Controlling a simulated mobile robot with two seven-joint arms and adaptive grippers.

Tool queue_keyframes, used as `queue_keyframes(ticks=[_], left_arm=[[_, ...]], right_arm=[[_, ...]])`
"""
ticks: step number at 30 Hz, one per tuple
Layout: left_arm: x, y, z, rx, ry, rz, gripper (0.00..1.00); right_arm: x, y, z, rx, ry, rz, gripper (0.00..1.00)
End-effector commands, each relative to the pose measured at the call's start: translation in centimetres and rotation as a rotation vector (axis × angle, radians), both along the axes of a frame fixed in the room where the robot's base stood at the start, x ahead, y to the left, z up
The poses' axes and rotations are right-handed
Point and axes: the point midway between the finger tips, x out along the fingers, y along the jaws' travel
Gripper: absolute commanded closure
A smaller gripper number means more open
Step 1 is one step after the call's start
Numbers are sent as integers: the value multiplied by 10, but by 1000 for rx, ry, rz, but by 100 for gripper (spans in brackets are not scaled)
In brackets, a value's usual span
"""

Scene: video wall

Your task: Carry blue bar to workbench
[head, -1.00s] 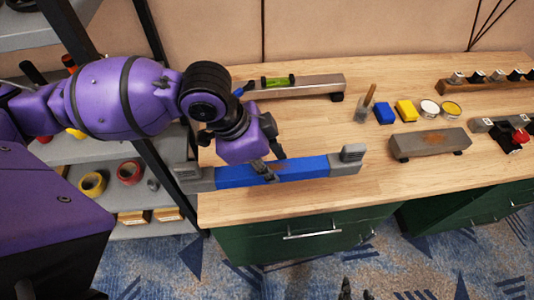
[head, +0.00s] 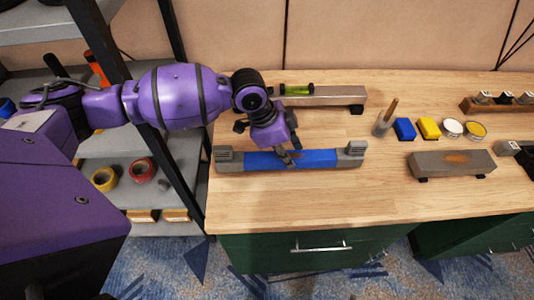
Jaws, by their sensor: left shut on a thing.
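The blue bar (head: 325,158) is a long bar with a blue middle and grey blocks at both ends. It lies level over the left part of the wooden workbench (head: 300,205), parallel to the front edge. Whether it touches the top or hangs just above it, I cannot tell. My left gripper (head: 289,156) comes down from behind and is shut on the bar's blue middle, hiding a little of it. My right gripper does not show.
Behind the bar lies a grey beam (head: 325,95) with a green level (head: 297,89). To the right are a brush cup (head: 382,127), a blue block (head: 404,129), a yellow block (head: 428,128), round tins and a grey block (head: 450,165). A shelf rack (head: 120,150) stands left.

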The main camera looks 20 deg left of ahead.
Motion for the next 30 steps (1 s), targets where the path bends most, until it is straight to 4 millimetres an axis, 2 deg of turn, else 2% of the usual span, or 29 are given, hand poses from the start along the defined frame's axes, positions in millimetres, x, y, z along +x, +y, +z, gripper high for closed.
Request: queue_keyframes(ticks=[6,17,18,21,22,30], left_arm=[[1,-2,-22,-3,-6,-3,100],[1,-2,-25,-3,-6,-3,100],[0,-1,-27,0,-2,-2,67],[0,-1,-27,0,-2,-2,54],[0,-1,-27,0,-2,-2,50],[-1,-1,-27,1,-2,-2,50]], right_arm=[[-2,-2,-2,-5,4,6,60],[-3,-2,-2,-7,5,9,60],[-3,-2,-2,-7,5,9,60],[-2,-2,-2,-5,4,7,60],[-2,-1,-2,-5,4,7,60],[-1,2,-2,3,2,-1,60]])
